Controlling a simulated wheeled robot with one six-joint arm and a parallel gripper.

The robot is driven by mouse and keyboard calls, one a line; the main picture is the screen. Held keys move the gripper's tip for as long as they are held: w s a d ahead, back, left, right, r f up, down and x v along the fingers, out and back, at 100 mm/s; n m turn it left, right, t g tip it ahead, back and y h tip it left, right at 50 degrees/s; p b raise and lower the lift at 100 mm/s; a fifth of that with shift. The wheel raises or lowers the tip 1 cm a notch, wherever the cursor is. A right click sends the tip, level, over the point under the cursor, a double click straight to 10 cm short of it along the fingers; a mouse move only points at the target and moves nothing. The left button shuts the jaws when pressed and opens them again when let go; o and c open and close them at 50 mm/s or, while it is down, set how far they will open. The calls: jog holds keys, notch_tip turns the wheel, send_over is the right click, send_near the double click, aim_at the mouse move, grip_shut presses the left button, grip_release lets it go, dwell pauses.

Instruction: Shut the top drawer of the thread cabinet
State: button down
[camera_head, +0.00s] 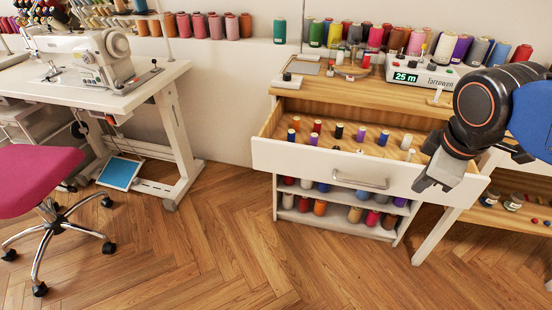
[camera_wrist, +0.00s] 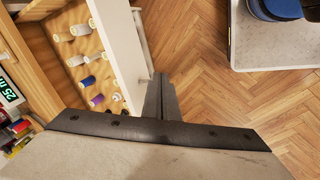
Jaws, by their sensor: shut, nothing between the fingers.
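The thread cabinet (camera_head: 283,196) stands in the middle of the head view. Its top drawer (camera_head: 268,158) is pulled out, with a white front, a metal bar handle (camera_head: 358,181) and several thread spools inside. The open drawer (camera_wrist: 124,40) also shows at the upper left of the wrist view. My gripper (camera_head: 437,180) is shut and empty. It is at the right end of the drawer front, pointing down, right of the handle. In the wrist view the fingers (camera_wrist: 160,92) are together beside the drawer front's outer face. I cannot tell whether they touch it.
A winding machine with a green display (camera_head: 410,78) stands on the cabinet top. Spools fill the open shelves (camera_head: 340,208) below the drawer. A sewing table (camera_head: 150,85) and pink chair (camera_head: 35,178) are at left. The floor in front is clear.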

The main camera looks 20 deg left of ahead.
jog(key=w+a+r+n, duration=0.1)
jog(key=w+a+n, duration=0.2)
jog(key=a+n, duration=0.4)
jog(key=n, duration=1.5)
send_near(274, 159)
jog(key=s+r, duration=0.2)
jog(key=s, duration=0.5)
jog(key=shift+t, duration=0.3)
jog(key=x, duration=0.3)
jog(key=w+x, duration=0.1)
jog(key=x, duration=0.3)
jog(key=w+x, duration=0.1)
jog(key=x, duration=0.2)
jog(key=shift+w+d, duration=0.1)
jog(key=shift+d, duration=0.25)
jog(key=shift+w, duration=0.9)
jog(key=w, duration=2.6)
jog(key=shift+w+r, duration=0.2)
jog(key=shift+w, duration=0.3)
